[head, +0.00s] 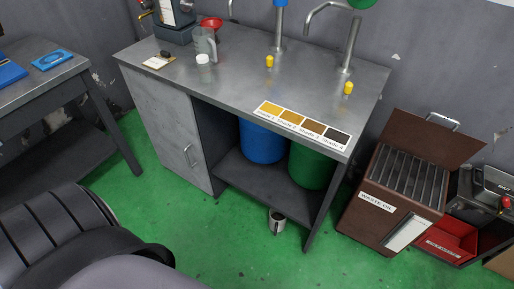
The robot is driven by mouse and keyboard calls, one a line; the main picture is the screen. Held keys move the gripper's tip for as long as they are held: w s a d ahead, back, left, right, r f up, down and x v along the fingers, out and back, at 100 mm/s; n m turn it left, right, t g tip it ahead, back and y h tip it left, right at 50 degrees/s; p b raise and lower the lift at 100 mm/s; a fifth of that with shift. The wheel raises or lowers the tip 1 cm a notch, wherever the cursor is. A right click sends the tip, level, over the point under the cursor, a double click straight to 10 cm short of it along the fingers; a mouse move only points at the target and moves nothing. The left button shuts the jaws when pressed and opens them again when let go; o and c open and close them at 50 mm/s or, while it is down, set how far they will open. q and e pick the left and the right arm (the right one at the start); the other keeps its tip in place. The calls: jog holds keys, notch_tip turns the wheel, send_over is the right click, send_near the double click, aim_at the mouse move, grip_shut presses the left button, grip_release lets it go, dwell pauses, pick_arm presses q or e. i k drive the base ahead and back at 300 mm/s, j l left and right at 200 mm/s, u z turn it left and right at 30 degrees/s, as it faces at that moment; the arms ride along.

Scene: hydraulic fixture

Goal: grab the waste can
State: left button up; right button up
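A small open can (276,221) with a dark inside and a pale wall with a dark mark stands on the green floor. It is just in front of the workbench's lower shelf, left of the front right leg. I cannot read a label on it. A brown box labelled WASTE OIL (376,203) stands on the floor right of the bench, its lid raised and a slatted grate on top. Neither of my grippers shows in the head view.
The grey workbench (225,85) holds a clear jug (205,45), a white-capped bottle (204,68) and a shade chart (302,124). Blue (262,141) and green (308,167) drums stand under it. A red tray (447,241) lies right of the brown box.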

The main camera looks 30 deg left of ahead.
aim_at(277, 222)
jog(key=u, duration=0.75)
